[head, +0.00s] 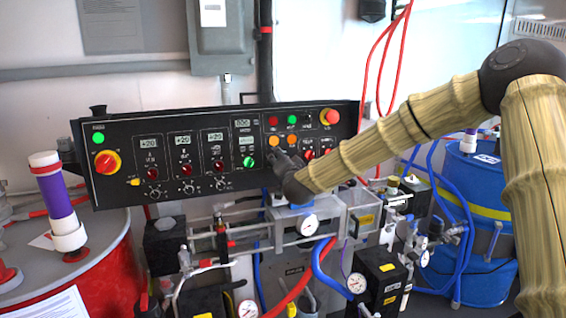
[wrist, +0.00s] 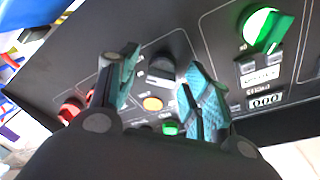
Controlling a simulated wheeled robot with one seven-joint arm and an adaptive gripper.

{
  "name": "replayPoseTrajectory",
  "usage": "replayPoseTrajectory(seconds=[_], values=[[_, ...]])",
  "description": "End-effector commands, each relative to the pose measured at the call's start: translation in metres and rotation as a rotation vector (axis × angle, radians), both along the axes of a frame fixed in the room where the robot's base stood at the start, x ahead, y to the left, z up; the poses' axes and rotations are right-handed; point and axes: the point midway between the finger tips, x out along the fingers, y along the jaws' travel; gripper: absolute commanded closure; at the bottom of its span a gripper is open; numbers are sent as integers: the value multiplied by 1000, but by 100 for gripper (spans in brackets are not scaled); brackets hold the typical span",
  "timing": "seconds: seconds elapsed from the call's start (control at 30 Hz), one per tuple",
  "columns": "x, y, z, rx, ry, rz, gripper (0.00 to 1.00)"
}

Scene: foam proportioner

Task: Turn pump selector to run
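The black control panel (head: 222,150) fills the middle of the head view, tilted back above the pipework. My gripper (head: 284,162) is in front of its right section and hides some controls there. In the wrist view my gripper (wrist: 160,75) is open, its two teal-padded fingers apart. I cannot tell whether the fingers touch the knob. No label reading pump selector or run is legible. A green knob (head: 248,161) is left of my gripper; it also shows in the wrist view (wrist: 264,27).
A red and yellow knob (head: 107,162) is at the panel's left, and a red button (head: 330,117) at its upper right. Pipes and gauges (head: 307,225) sit below. A red drum (head: 105,265) stands left and a blue drum (head: 470,190) right. Red cables (head: 384,60) hang behind my arm.

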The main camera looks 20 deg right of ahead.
Motion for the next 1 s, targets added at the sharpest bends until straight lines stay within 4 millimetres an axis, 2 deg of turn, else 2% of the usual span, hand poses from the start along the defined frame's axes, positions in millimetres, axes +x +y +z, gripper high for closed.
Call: replayPoseTrajectory(seconds=[0.27, 0.7, 0.83, 1.0], values=[[-10, 1, 2, 0, -1, 1, 51], [-85, 8, 5, 1, -1, 1, 51], [-103, 9, 6, 1, 0, 0, 51], [-116, 10, 6, 0, 1, 0, 51]])
